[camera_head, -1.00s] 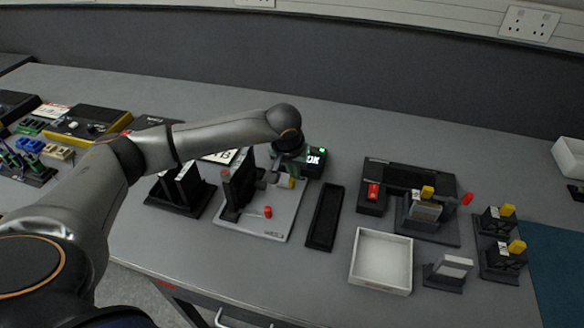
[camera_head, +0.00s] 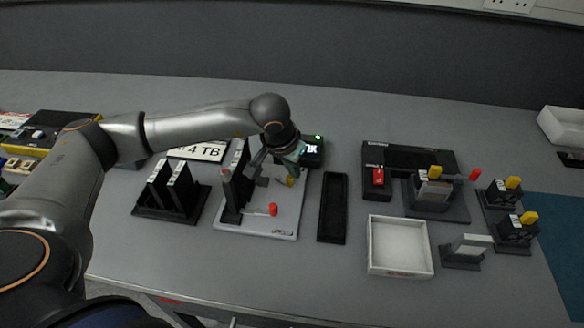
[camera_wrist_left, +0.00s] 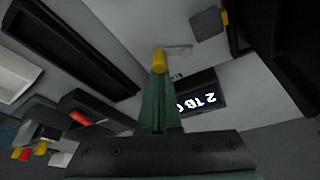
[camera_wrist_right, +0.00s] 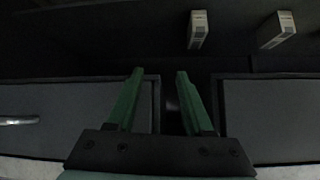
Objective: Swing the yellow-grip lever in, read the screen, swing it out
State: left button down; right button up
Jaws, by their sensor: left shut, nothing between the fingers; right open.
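The yellow grip (camera_head: 290,182) of the lever stands over a light grey base plate (camera_head: 258,231), below my left gripper (camera_head: 297,158). In the left wrist view the yellow grip (camera_wrist_left: 160,62) appears just at the tips of my shut, empty left fingers (camera_wrist_left: 158,82); I cannot tell if they touch. The screen (camera_head: 312,149) behind is partly covered by the gripper, with a green light on its housing. In the left wrist view the lit screen (camera_wrist_left: 196,104) shows "2 TB", turned over, with more text cut off by the fingers. My right gripper (camera_wrist_right: 157,90) is open and empty.
A red grip (camera_head: 272,209) is at the plate's front. A slotted black stand (camera_head: 170,213) and a "4 TB" sign (camera_head: 198,151) are left. A black tray (camera_head: 332,208), white bin (camera_head: 400,269) and red-switch unit (camera_head: 376,180) are right.

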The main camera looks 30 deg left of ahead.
pick_arm(q)
jog(key=shift+d, duration=0.1)
pick_arm(e)
jog(key=shift+w+d+r, duration=0.1)
jog(key=shift+r, duration=0.05)
pick_arm(q)
jog(key=shift+d, duration=0.1)
jog(key=shift+d, duration=0.65)
pick_arm(e)
jog(key=shift+f, duration=0.35)
jog(key=shift+s+f, duration=0.15)
jog(key=shift+s, duration=0.1)
